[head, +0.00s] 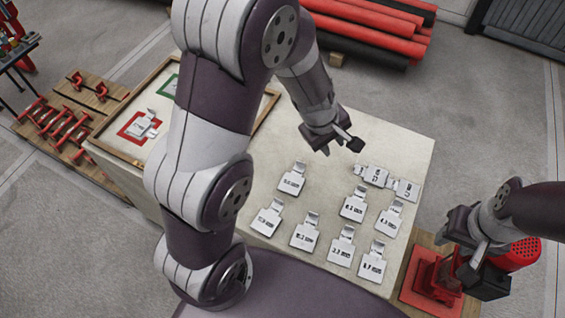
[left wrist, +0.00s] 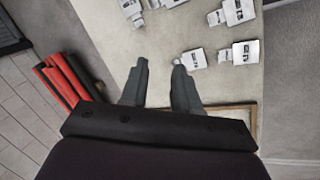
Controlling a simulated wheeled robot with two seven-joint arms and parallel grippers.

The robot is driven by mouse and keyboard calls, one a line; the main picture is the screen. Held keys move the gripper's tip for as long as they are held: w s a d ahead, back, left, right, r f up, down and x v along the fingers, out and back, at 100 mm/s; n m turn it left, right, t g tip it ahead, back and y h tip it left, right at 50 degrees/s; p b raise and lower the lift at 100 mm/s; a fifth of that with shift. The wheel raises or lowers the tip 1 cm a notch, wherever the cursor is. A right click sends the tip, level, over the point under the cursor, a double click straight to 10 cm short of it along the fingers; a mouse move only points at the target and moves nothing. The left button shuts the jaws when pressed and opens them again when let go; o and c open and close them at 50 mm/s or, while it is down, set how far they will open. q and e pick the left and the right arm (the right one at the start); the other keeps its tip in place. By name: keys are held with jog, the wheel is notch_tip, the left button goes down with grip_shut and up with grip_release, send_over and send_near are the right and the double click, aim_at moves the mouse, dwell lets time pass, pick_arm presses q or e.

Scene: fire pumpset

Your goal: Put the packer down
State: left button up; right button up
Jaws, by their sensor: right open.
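The packers are flat light-grey plates with tabs and printed thickness labels. Several lie on the pale tabletop (head: 335,115), such as one packer (head: 292,178) below my left gripper and another packer (head: 340,245) nearer the front. One packer (head: 143,126) lies on a red-outlined square in a wooden-edged area at left. My right gripper (head: 468,268) is open beside the table.
A red machine (head: 433,277) on a wooden base stands near my right gripper. Red and black pipes (head: 375,25) lie behind the table. Red parts (head: 60,120) lie on a wooden board on the floor at left. A green-outlined square (head: 169,86) is partly hidden by my left arm.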

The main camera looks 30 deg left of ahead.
pick_arm(q)
jog(key=s+a+r+m+g+y, duration=0.1)
jog(key=s+a+m, duration=0.2)
jog(key=s+m, duration=0.3)
jog(key=s+a+r+m+g+y, duration=0.1)
jog(key=s+a+m, duration=0.2)
jog(key=s+m, duration=0.2)
jog(key=shift+s+a+r+m, duration=0.3)
jog(key=shift+s+m, duration=0.1)
jog(key=shift+s, duration=0.25)
